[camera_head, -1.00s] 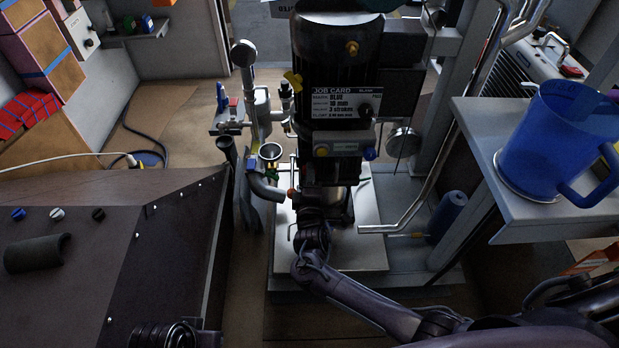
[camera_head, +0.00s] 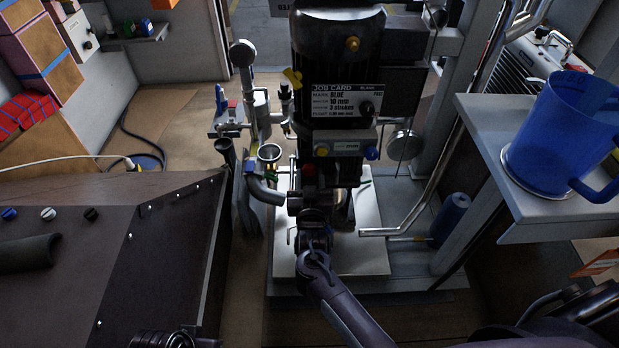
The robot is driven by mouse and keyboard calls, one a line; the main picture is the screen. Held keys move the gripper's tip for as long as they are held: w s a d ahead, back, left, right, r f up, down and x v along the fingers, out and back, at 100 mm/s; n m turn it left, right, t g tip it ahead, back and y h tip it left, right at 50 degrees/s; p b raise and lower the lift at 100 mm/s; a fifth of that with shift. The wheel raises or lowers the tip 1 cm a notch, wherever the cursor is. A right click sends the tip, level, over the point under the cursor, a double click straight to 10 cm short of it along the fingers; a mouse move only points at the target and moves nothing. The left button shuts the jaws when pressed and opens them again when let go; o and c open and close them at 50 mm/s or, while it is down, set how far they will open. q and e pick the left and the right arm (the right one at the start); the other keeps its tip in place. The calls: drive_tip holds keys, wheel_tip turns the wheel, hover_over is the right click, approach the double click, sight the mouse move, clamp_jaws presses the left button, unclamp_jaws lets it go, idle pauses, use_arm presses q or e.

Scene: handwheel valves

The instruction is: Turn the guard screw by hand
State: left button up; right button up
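A dark upright machine (camera_head: 337,45) with a job card (camera_head: 342,98) stands at the centre in the head view. My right arm comes up from the bottom, and its gripper (camera_head: 318,192) is at the machine's lower front, below the yellow and blue buttons.
A pale base plate (camera_head: 370,255) lies under the machine. A bent metal pipe (camera_head: 400,228) and a blue cylinder (camera_head: 450,215) stand to its right. A blue jug (camera_head: 555,130) sits on a right-hand shelf. A dark sloped cabinet (camera_head: 165,250) fills the lower left.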

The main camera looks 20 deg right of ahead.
drive_tip(key=shift+o, duration=0.8)
drive_tip(key=shift+s, duration=0.15)
drive_tip(key=shift+p+v, duration=0.7)
drive_tip(key=shift+v, duration=0.2)
